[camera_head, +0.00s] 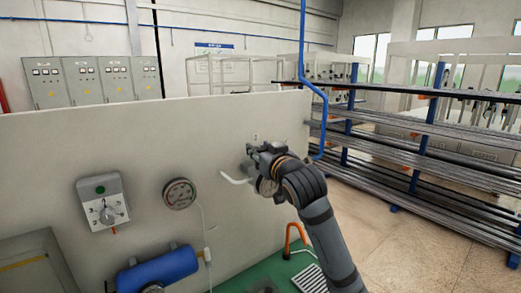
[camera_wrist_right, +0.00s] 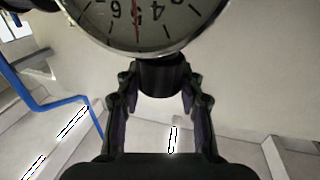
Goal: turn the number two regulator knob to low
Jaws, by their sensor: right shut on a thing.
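My right gripper (camera_head: 258,152) reaches up to the pale wall panel, beside a white bent pipe. In the right wrist view, its two fingers (camera_wrist_right: 160,82) are shut on the sides of a short black round knob (camera_wrist_right: 160,73). A round dial gauge (camera_wrist_right: 145,22) with black numerals and a red needle sits directly above the knob in that view; the needle lies close to the 5. The gripper and arm hide the knob in the head view, and I see no number or low mark on it. My left gripper is not in view.
On the panel (camera_head: 60,150), a grey switch box (camera_head: 90,186) with a dial and a round gauge (camera_head: 180,193) are left of my arm. A blue cylinder (camera_head: 158,268) is below them. A rack of long bars (camera_head: 430,170) stands right, with open floor (camera_head: 430,262) before it.

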